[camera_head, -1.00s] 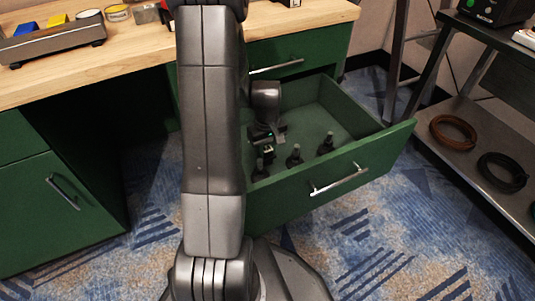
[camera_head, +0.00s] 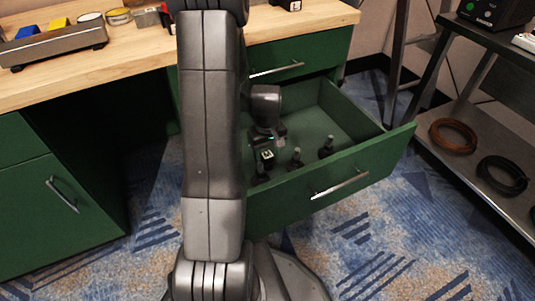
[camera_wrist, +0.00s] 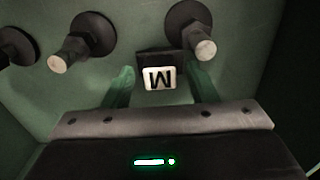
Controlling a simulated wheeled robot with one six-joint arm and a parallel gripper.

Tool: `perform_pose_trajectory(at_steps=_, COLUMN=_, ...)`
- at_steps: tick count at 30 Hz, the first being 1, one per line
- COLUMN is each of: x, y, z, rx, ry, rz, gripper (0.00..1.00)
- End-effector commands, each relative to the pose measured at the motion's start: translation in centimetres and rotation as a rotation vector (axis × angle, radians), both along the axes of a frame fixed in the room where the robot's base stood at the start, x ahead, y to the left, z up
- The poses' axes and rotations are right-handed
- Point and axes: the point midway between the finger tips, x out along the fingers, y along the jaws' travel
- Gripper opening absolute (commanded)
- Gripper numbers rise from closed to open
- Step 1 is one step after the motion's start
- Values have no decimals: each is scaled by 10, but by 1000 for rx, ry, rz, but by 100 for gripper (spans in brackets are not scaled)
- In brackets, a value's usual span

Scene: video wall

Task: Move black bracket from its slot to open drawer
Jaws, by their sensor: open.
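A small black bracket (camera_wrist: 160,58) with a white label marked M shows in the wrist view. It is inside the open green drawer (camera_head: 350,165). My gripper (camera_wrist: 160,88) is open, with one finger on each side of the labelled bracket; whether either finger touches it is unclear. In the head view, my gripper (camera_head: 270,138) is low inside the drawer, and the bracket (camera_head: 267,158) shows just below it. I cannot tell whether the bracket rests fully on the drawer floor.
Dark pegs with pale tips stand in the drawer, two (camera_head: 297,157) (camera_head: 327,147) near its front wall. A wooden desktop (camera_head: 130,60) with a grey tray (camera_head: 50,45) is at left. A shelf with brown (camera_head: 453,135) and black coiled cables (camera_head: 503,175) stands at right.

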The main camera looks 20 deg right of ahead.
Motion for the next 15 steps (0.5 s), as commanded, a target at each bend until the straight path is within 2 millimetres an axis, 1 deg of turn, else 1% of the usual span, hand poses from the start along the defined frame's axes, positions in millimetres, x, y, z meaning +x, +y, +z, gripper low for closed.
perform_pose_trajectory(at_steps=1, x=1, y=0, z=13, rx=-2, ry=-3, rz=0, gripper=52)
perform_pose_trajectory(at_steps=9, x=1, y=0, z=73, rx=-2, ry=-4, rz=0, gripper=52)
perform_pose_trajectory(at_steps=12, x=1, y=0, z=91, rx=-2, ry=-3, rz=0, gripper=52)
perform_pose_trajectory(at_steps=15, x=1, y=0, z=103, rx=-1, ry=-2, rz=0, gripper=52)
